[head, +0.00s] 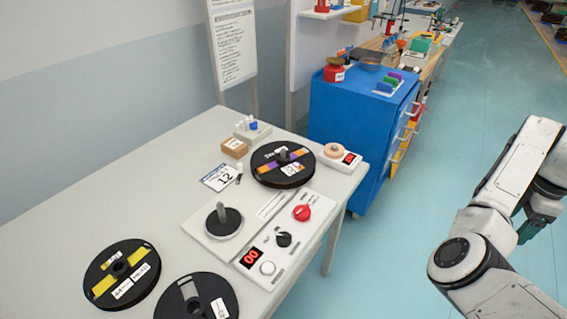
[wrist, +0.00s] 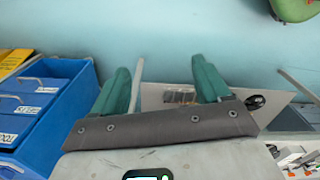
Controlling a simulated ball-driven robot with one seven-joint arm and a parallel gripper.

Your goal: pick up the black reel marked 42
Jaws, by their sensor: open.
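Three black reels lie flat on the white table. One with an orange and purple band (head: 268,172) is at the back, around or on a short spindle. One with a yellow band (head: 146,262) is at the front left. One with a grey band (head: 172,304) is at the front, cut off by the picture's lower edge. Their labels are too small for me to read a 42. My gripper (wrist: 160,84) is open, its two teal fingers apart with no reel between them. In the head view it is mostly hidden behind my arm, right of the table and away from the reels.
A rewind station (head: 193,240) with a bare spindle, knobs and red display sits on the table (head: 60,230). A small box (head: 234,148) and a card marked 12 (head: 219,178) lie behind it. A blue cabinet (head: 345,125) stands beyond the table.

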